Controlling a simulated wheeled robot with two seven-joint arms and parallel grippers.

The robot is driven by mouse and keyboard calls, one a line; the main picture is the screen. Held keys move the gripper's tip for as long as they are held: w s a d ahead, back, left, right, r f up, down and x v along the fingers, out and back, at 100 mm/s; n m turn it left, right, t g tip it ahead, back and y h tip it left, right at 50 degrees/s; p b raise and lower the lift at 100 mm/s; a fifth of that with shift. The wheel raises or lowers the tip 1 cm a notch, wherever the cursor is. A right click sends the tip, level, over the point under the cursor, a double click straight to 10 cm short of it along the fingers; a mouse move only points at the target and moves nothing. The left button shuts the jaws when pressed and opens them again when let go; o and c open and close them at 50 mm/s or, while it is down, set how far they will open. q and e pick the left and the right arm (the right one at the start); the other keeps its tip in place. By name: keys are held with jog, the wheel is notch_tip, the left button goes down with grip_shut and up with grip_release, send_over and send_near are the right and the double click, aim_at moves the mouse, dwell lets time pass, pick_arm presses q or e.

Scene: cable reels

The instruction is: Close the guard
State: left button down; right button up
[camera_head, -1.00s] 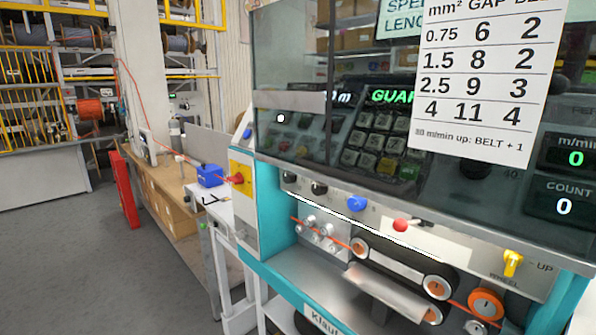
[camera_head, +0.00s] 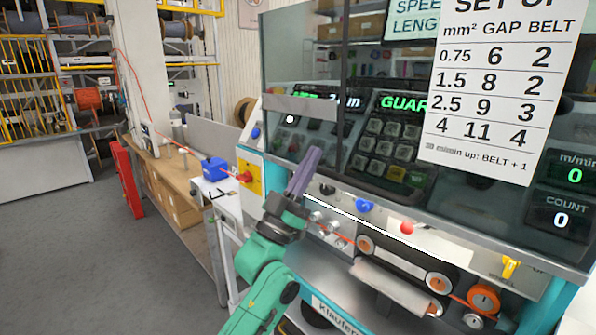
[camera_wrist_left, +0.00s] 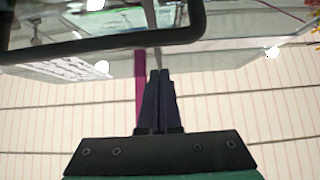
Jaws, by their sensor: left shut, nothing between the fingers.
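The guard (camera_head: 300,60) is a smoky see-through panel across the upper front of the teal machine, with the keypad and displays showing through it. It stands above the rollers, which are uncovered. My left gripper (camera_head: 314,153) is shut and empty, pointing up in front of the panel's lower left part. In the left wrist view, the shut fingers (camera_wrist_left: 160,74) point toward a glassy surface and a dark curved bar (camera_wrist_left: 100,45). I cannot tell whether they touch either. My right gripper is not in view.
A white setup card (camera_head: 500,90) hangs in front of the panel at the right. Below are knobs, black belt rollers (camera_head: 400,262) and an orange wheel (camera_head: 484,297). A red-knobbed yellow switch (camera_head: 249,176) and a bench with a blue box (camera_head: 213,170) stand left. The floor at far left is clear.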

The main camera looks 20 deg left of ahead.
pick_arm(q)
jog(key=f, duration=0.1)
jog(key=w+f, duration=0.1)
jog(key=f+p, duration=0.1)
jog(key=shift+w+d, duration=0.3)
pick_arm(e)
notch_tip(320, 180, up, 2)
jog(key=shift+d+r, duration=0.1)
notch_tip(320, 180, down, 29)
jog(key=b, duration=2.9)
pick_arm(q)
notch_tip(320, 180, down, 38)
jog(key=b, duration=0.1)
jog(key=shift+f, duration=0.2)
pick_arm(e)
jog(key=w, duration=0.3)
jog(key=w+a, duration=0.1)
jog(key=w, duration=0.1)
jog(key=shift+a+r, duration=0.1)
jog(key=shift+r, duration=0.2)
